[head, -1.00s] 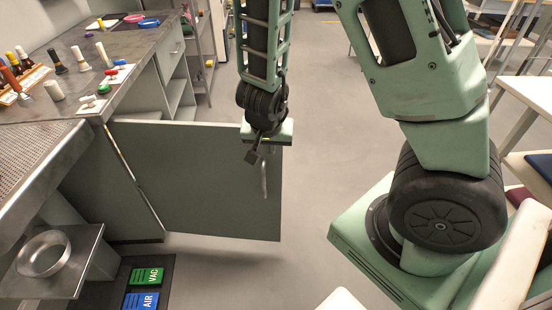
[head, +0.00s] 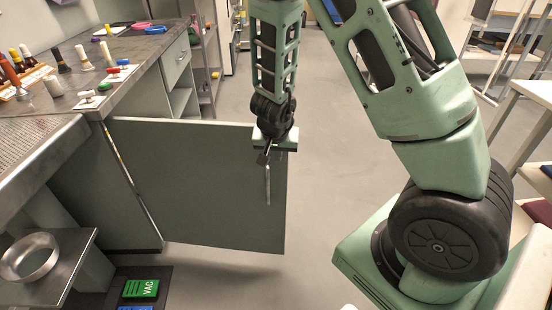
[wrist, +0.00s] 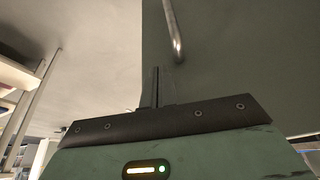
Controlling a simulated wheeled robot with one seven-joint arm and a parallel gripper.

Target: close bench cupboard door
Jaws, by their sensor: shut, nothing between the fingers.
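The bench cupboard door (head: 205,190) is a flat dark grey panel. In the head view it stands swung out from the bench, hinged at its left edge, its free edge out over the floor. It also fills the upper right of the wrist view (wrist: 250,70). A metal bar handle (head: 268,185) is near the free edge, and it shows at the top of the wrist view (wrist: 174,30). My gripper (wrist: 157,72) is shut and empty, close to the door's free edge and just short of the handle in the wrist view. Whether it touches the door I cannot tell.
The bench (head: 130,60) is on the left with pegs and tools on top. Green VAC pedal (head: 141,288) lies on the floor. The floor (head: 345,130) right of the door is open; a white table stands far right.

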